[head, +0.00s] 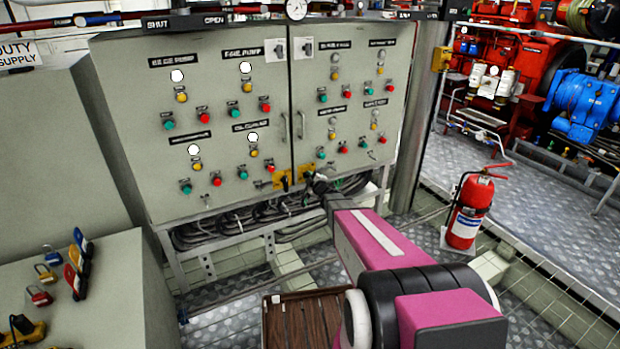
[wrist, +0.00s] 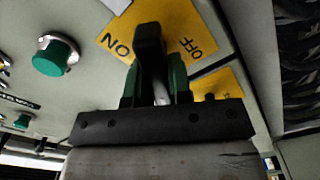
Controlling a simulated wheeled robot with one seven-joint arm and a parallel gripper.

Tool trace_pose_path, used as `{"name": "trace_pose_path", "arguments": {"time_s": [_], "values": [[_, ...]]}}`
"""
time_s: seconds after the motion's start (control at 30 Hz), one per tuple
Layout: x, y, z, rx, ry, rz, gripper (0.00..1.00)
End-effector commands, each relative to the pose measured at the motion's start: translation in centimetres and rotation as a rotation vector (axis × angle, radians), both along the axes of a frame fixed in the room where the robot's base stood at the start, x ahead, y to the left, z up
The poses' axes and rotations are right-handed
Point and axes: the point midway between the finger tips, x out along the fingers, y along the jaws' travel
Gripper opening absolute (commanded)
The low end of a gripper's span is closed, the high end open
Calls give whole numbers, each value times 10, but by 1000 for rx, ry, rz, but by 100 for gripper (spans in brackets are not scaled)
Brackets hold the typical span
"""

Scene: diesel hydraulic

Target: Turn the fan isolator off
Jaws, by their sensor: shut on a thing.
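A yellow isolator plate (wrist: 115,38) with "ON" on its left and "OFF" on its right fills the top of the wrist view. Its black handle (wrist: 149,40) stands between the two words in the picture. My gripper (wrist: 156,76) has its green fingers on either side of this handle and is shut on it. In the head view my gripper (head: 319,184) is at the lower edge of the control panel. There it partly covers the right one of two yellow plates (head: 305,171). I cannot read which isolator is which; the handle's exact setting is unclear.
A second yellow plate (wrist: 212,83) lies just beyond the gripper in the wrist view. A green button (wrist: 55,58) is to the left. Cables (head: 255,217) hang below the panel (head: 225,150). A fire extinguisher (head: 468,210) stands right of my arm. Padlocks (head: 40,295) lie at lower left.

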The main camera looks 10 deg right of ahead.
Motion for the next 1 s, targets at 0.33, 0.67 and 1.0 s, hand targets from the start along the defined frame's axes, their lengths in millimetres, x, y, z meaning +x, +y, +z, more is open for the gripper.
{"name": "trace_pose_path", "arguments": {"time_s": [0.33,0.67,1.0], "values": [[0,1,-3,-287,-91,0,0],[0,1,-5,-460,-147,0,0],[-1,1,-5,-517,-165,0,0]]}}
